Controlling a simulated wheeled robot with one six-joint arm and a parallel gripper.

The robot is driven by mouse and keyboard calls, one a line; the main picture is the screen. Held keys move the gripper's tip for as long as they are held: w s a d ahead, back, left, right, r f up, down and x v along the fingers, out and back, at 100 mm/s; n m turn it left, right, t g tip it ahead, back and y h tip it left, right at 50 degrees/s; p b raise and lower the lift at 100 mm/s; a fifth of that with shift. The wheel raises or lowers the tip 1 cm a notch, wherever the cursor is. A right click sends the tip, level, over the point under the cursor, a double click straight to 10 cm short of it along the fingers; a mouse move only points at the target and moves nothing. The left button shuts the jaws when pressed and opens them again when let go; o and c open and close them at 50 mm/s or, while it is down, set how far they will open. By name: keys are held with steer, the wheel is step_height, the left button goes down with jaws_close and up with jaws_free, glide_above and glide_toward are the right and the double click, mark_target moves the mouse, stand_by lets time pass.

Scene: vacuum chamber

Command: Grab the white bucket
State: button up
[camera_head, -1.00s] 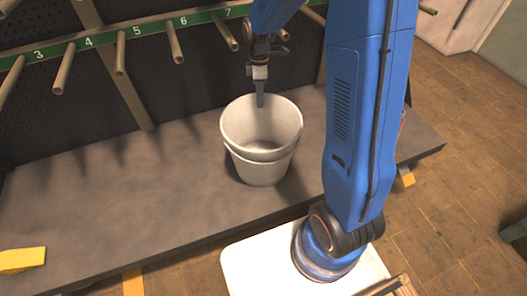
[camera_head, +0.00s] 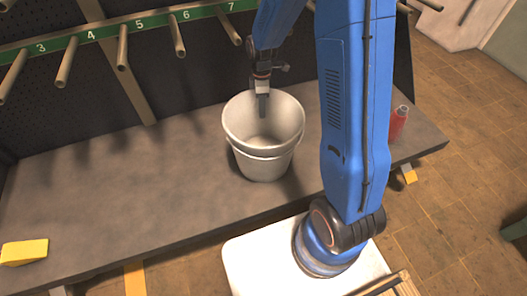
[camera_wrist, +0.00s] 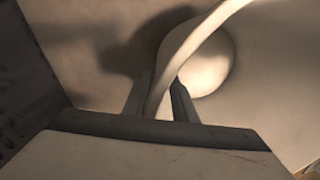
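The white bucket (camera_head: 262,165) stands upright on the dark grey bench, with a second rim line below its top edge. My gripper (camera_head: 263,112) points down at its far side, with a finger reaching inside the opening. In the wrist view, the bucket's pale curved rim (camera_wrist: 200,32) runs down between the two fingers of my gripper (camera_wrist: 160,95). The fingers stand on either side of the wall and look apart, with a small gap on the right. Whether either finger touches the wall is hard to tell.
The bench (camera_head: 120,200) is clear left of the bucket, with a yellow block (camera_head: 24,252) at its left end. A red bottle (camera_head: 398,124) stands at the right. Numbered pegs (camera_head: 122,52) stick out from the rack behind.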

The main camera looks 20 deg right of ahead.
jaws_close()
stand_by(1.3)
